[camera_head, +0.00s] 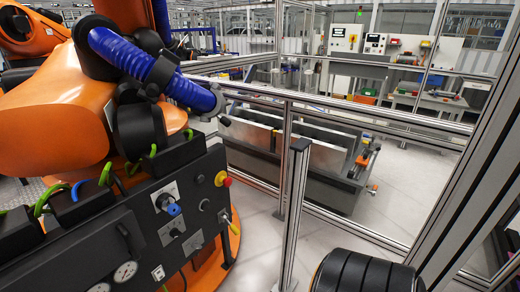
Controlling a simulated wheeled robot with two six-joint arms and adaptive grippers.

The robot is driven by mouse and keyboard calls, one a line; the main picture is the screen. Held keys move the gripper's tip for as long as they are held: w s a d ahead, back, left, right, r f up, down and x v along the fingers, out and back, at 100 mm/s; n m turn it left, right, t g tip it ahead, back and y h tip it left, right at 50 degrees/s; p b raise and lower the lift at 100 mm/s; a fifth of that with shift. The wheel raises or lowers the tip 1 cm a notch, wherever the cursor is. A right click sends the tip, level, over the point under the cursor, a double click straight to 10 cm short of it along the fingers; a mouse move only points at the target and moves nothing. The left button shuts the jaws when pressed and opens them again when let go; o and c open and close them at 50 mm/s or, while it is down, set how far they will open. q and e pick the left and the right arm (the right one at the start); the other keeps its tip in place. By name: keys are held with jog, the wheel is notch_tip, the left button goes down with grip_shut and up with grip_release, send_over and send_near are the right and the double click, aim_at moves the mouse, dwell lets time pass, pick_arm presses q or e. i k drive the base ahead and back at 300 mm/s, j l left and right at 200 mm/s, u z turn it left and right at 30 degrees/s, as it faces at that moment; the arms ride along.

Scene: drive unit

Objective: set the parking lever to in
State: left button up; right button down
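A black drive-unit panel (140,225) stands at the lower left, carrying switches, gauges and plugs. A blue knob (167,204) sits on a light plate, with a dark knob on another plate (174,232) below it. A thin dark lever-like part (126,238) shows at the panel's left, and a small yellow-tipped part (226,214) at its right edge. I cannot tell which of these is the parking lever, or its setting.
A red button (221,179) on yellow sits at the panel's upper right. A large orange robot arm (55,120) with a blue hose (130,56) looms above the panel. A metal fence post (297,215) and rails stand to the right.

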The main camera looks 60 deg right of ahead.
aim_at(233, 229)
jog(key=z, duration=1.45)
